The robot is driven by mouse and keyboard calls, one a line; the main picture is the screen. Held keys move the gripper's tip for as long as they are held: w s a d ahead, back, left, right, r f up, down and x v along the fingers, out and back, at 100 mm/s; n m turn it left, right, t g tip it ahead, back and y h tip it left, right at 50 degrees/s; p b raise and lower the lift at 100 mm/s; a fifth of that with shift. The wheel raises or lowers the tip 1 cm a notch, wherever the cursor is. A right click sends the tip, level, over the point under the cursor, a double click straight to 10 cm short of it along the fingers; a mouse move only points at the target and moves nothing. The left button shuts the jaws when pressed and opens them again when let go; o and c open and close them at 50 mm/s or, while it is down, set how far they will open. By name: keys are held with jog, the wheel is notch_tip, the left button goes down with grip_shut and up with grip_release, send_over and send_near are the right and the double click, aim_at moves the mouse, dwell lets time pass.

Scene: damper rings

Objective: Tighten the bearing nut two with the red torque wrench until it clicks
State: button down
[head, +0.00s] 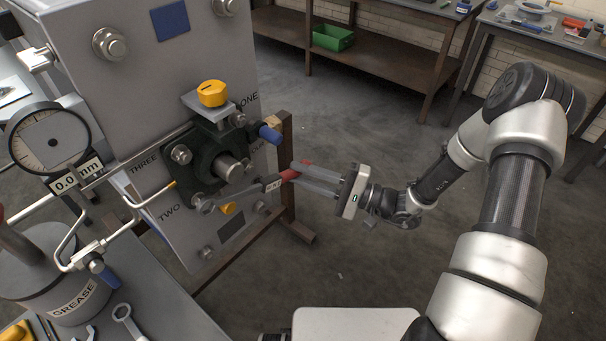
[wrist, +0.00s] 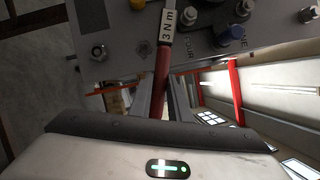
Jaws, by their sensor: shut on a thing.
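The red torque wrench (head: 272,183) reaches from the bearing housing to my gripper. It has a red grip, a grey shaft and a label that reads 3 N m in the wrist view (wrist: 168,25). Its head is at bearing nut two (head: 201,205), at the lower left of the dark bearing housing (head: 207,153), next to the printed word TWO. I cannot tell how fully the head sits on the nut. My gripper (head: 297,175) is shut on the red handle, which shows between the fingers in the wrist view (wrist: 163,75).
A yellow cap (head: 212,93) tops the housing, and a blue-ended part (head: 269,133) sticks out at its right. A dial gauge (head: 48,140) and a grease pot (head: 62,270) stand at the left. The floor (head: 375,120) behind my arm is clear.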

jog(key=shift+w+a+b, duration=0.35)
jog(key=shift+w+a, duration=0.05)
jog(key=shift+a, duration=0.15)
dwell(0.9)
jog(key=shift+w+a, duration=0.2)
jog(key=shift+a, duration=0.05)
jog(key=c, duration=1.6)
grip_release()
jog(key=shift+o, duration=0.2)
jog(key=shift+c, duration=0.5)
jog(key=c, duration=0.3)
